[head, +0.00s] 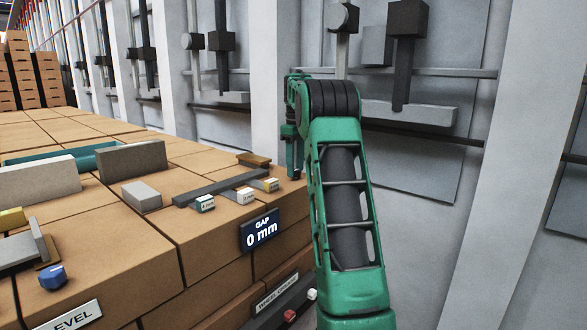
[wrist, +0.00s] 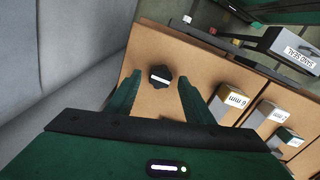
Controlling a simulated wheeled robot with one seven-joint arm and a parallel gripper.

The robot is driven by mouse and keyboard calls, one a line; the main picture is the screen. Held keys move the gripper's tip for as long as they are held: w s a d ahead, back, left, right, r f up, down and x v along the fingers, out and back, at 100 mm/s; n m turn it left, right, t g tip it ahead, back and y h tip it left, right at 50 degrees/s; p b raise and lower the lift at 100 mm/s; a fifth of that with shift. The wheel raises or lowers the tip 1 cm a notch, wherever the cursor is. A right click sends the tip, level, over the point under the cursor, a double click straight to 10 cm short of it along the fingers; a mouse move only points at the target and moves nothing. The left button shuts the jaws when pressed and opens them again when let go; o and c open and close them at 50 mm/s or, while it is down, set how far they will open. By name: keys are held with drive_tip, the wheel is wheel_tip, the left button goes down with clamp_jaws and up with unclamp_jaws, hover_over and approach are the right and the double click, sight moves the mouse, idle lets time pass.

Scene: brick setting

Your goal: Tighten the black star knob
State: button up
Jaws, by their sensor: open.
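The black star knob (wrist: 160,77) sits on the brown block top in the wrist view, with a white bar mark across it. My gripper (wrist: 159,80) is open, with one green finger to the left of the knob and one to the right. Gaps show between the knob and both fingers, and nothing is held. In the head view my gripper (head: 294,172) is low at the right corner of the brown blocks. The knob is not visible there. A display (head: 261,230) on the front face reads "GAP 0 mm".
Small labelled gauge blocks (wrist: 232,104) stand right of the gripper, beside a dark bar (head: 222,188) in the head view. A blue knob (head: 53,277) and grey blocks (head: 141,196) lie farther left. The grey wall (head: 420,165) rises close behind my arm.

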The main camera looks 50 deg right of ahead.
drive_tip(key=shift+f, duration=0.1)
drive_tip(key=c, duration=1.1)
drive_tip(key=shift+o, duration=0.2)
